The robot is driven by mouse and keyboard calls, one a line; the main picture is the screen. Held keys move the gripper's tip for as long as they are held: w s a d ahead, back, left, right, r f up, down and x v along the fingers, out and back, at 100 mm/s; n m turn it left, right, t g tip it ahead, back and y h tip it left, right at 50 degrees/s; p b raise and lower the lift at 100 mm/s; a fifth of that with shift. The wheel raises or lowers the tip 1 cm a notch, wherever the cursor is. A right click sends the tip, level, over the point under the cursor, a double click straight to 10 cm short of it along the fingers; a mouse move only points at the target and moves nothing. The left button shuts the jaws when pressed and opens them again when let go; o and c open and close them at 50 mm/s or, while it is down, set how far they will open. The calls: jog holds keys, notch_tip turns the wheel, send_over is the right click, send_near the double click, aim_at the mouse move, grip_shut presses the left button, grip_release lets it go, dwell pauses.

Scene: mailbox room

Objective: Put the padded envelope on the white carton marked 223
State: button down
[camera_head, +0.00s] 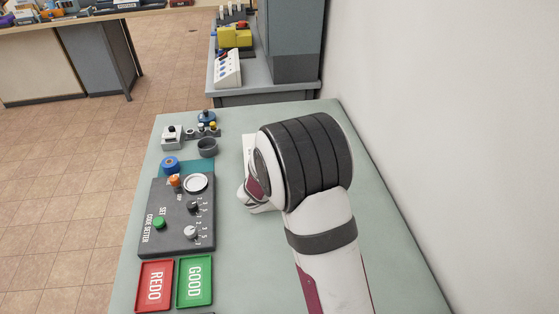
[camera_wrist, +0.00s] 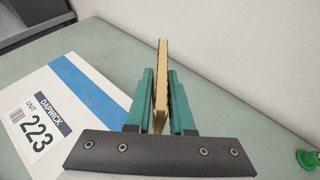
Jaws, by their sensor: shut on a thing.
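The padded envelope (camera_wrist: 162,58) shows edge-on in the wrist view as a thin tan strip, upright between my gripper's teal fingers. My gripper (camera_wrist: 160,82) is shut on it. The white carton marked 223 (camera_wrist: 72,90) lies to the left of the fingers in the wrist view. Its top has a blue stripe and a label reading DAPWICK UNIT 223. The gripper's bracket covers its near part. In the head view a white strip of the carton (camera_head: 248,146) shows beside my arm; the arm hides the envelope and fingers. I cannot tell the gap between envelope and carton.
On the table's left side stand a dark control box (camera_head: 172,222), a red REDO tray (camera_head: 155,286) and a green GOOD tray (camera_head: 195,281). Small pots and a blue tape roll (camera_head: 170,163) sit behind. A wall (camera_head: 440,130) bounds the right.

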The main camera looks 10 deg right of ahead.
jog(key=w+a+r+n+t+y, duration=0.1)
jog(key=w+a+r+n+t, duration=0.15)
jog(key=w, duration=0.25)
jog(key=shift+m+g+y, duration=0.3)
jog(key=shift+m+g, duration=0.05)
jog(key=shift+g, duration=0.2)
jog(key=w+a+f, duration=0.1)
jog(key=a, duration=0.2)
jog(key=w+a+f, duration=0.2)
jog(key=a, duration=0.1)
jog(key=w+a+f, duration=0.2)
jog(key=a, duration=0.1)
jog(key=shift+w+f, duration=0.1)
jog(key=shift+f, duration=0.1)
jog(key=f, duration=0.3)
jog(key=shift+w+a+f, duration=0.1)
jog(key=shift+a+f, duration=0.15)
jog(key=shift+f, duration=0.4)
jog(key=shift+f, duration=0.1)
jog(key=c, duration=0.8)
grip_release()
